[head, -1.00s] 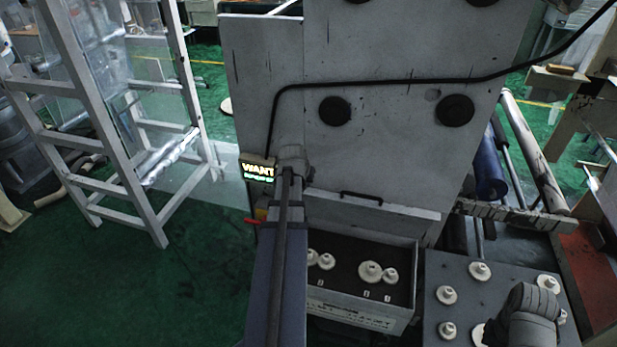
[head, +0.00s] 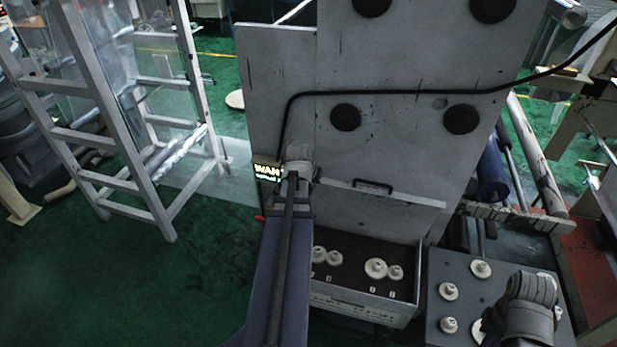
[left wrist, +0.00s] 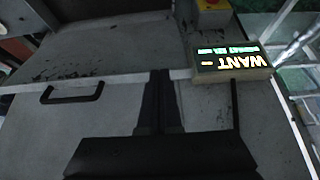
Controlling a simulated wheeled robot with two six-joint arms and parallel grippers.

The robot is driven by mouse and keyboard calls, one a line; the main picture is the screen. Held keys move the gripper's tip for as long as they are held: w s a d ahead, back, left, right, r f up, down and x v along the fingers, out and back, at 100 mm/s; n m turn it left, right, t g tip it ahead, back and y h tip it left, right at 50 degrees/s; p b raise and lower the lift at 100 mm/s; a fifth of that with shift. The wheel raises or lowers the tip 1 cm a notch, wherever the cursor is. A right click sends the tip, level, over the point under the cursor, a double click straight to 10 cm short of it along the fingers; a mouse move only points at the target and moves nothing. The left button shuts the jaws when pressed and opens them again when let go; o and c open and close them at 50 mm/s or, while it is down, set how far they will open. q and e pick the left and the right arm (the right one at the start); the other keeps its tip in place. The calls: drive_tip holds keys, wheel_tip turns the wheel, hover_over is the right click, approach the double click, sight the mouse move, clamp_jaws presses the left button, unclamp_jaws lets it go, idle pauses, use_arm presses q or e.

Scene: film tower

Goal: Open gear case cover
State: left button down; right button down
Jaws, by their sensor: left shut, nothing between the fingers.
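The gear case (head: 352,303) is a pale box below the tall grey panel, with several white gears (head: 376,268) visible inside. Its cover (head: 415,203) is raised at the back of the box, leaning up near the panel, with a black handle (head: 373,186) by its upper edge. The cover also shows in the left wrist view with its handle (left wrist: 72,94). My left gripper (left wrist: 160,78) is shut and empty, in front of the cover to one side of the handle; I cannot tell if it touches. My left wrist hides its fingers in the head view. My right gripper's fingers are not visible.
A lit display (head: 267,172) stands beside my left wrist. A red button on a yellow box (left wrist: 214,4) is near it. A plate with white gears (head: 481,269) lies right of the case, under my right arm. A ladder-like frame (head: 150,212) stands left on green floor.

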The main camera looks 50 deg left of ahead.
use_arm(q)
drive_tip(key=shift+s+d+r, duration=0.25)
drive_tip(key=shift+s+r, duration=0.2)
drive_tip(key=shift+r, duration=0.1)
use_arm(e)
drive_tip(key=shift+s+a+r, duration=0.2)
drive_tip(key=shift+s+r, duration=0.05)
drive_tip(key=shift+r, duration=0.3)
use_arm(q)
drive_tip(key=shift+w+d+f, duration=0.1)
drive_tip(key=shift+w, duration=0.05)
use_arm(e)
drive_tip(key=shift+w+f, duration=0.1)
